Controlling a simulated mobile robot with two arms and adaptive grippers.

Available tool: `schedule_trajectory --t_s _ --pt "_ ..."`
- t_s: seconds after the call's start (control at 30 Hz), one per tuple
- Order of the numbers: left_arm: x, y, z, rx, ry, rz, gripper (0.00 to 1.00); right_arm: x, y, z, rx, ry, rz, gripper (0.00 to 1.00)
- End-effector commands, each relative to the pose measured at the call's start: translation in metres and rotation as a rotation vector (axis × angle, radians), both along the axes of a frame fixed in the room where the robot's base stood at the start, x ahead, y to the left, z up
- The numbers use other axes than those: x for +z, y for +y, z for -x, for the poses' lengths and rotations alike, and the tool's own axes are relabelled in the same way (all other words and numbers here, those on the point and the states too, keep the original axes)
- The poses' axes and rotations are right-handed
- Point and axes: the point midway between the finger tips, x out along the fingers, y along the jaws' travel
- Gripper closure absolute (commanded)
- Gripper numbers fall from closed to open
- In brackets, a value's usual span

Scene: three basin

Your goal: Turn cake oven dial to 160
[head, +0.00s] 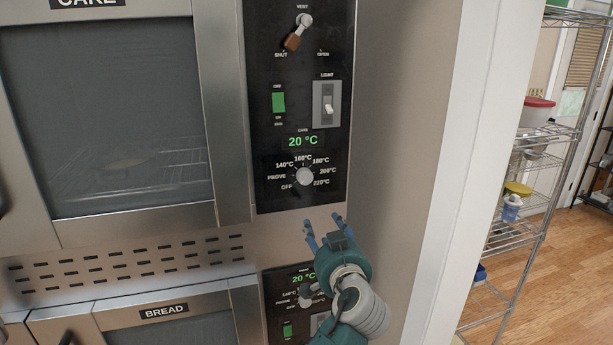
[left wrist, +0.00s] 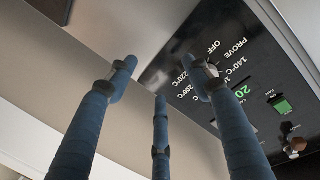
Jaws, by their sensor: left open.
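The cake oven dial (head: 304,176) is a round pale knob on the upper black control panel. Labels from OFF and PROVE through 140°C, 160°C and up to 220°C ring it; which label it points at is too small to tell. The cake display (head: 303,141) above it reads 20 °C. My left gripper (head: 323,221) is open and empty, just below the upper panel and to the lower right of the dial, apart from it. In the left wrist view, its blue fingers (left wrist: 164,72) are spread; the right finger mostly hides the dial.
The cake oven door (head: 110,115) is at the left. Above the dial are a green switch (head: 278,102), a light switch (head: 327,106) and a vent lever (head: 297,35). The bread oven panel (head: 290,288) lies below, partly behind my arm. A wire shelf (head: 535,135) stands at the right.

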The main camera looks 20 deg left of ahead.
Motion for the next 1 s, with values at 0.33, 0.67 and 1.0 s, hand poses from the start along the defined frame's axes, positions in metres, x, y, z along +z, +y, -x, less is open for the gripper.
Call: schedule_trajectory --t_s 0.33,0.67,1.0 --pt "0.090 0.017 0.010 0.083 -0.153 0.038 0.50 0.013 0.001 -0.005 0.001 -0.008 -0.001 0.43" --pt "0.091 0.049 -0.042 0.082 -0.150 0.036 0.50 0.043 0.001 -0.006 0.001 -0.009 -0.002 0.43" --pt "0.086 0.067 -0.073 0.080 -0.149 0.040 0.50 0.056 0.002 -0.006 0.001 -0.009 -0.003 0.43"
